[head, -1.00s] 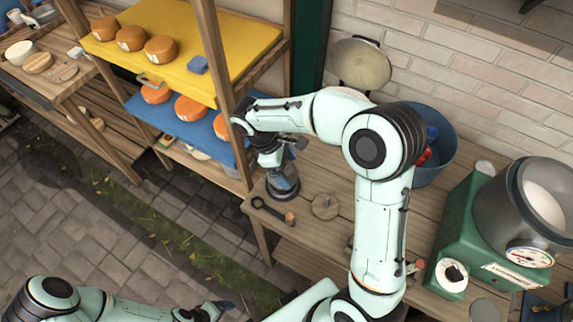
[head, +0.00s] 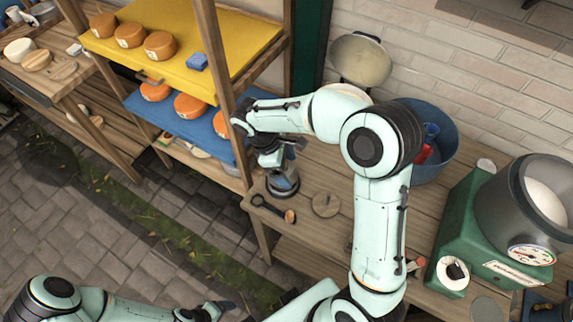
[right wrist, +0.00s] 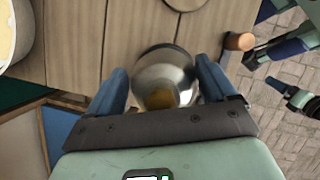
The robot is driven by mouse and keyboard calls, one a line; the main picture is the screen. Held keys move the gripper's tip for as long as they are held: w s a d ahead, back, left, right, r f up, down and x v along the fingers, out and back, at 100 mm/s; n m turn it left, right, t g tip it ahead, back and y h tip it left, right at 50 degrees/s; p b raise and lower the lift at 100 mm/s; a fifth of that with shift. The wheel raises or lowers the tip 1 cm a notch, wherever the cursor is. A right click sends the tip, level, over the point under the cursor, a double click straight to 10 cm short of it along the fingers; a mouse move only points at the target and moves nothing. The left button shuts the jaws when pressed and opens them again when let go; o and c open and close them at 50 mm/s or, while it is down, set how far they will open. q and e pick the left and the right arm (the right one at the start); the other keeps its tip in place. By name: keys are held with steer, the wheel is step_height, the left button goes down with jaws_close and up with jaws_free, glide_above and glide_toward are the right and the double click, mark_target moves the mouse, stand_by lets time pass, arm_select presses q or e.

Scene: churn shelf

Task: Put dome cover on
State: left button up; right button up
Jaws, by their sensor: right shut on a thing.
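A shiny metal dome cover (right wrist: 165,72) sits between the blue fingers of my right gripper (right wrist: 165,90) in the right wrist view. The fingers are shut on it, and an orange-brown patch shows on its near side. In the head view the dome cover (head: 283,184) is low over the wooden bench, under my right gripper (head: 281,165). Whether it touches the bench or something beneath it I cannot tell. My left gripper (head: 214,309) is at the bottom of the head view, away from the bench, and its finger opening is unclear.
A wooden-handled tool (head: 272,208) and a round wooden disc (head: 326,204) lie close by on the bench (head: 320,245). A shelf post (head: 222,80) stands just left. Orange cheeses (head: 160,45) fill the shelves. A blue tub (head: 440,125) and green machine (head: 470,230) stand right.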

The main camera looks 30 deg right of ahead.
arm_select(q)
steer(key=shift+s+f+b, duration=0.3)
steer(key=shift+s+f, duration=0.05)
steer(key=shift+f, duration=0.1)
arm_select(e)
steer(key=shift+f, duration=0.75)
steer(key=o, duration=1)
steer(key=shift+o, duration=0.2)
arm_select(q)
steer(key=shift+w+r, duration=0.1)
steer(key=shift+r, duration=0.05)
arm_select(e)
steer(key=shift+r, duration=0.15)
steer(key=shift+r+p, duration=1.2)
steer(key=shift+r, duration=0.8)
steer(key=shift+w+r+p, duration=0.1)
steer(key=shift+r+p, duration=0.85)
steer(key=shift+r, duration=1)
arm_select(q)
steer(key=w+r, duration=0.5)
steer(key=shift+w+r+t, duration=0.15)
steer(key=shift+t, duration=0.15)
arm_select(e)
steer(key=shift+f, duration=0.15)
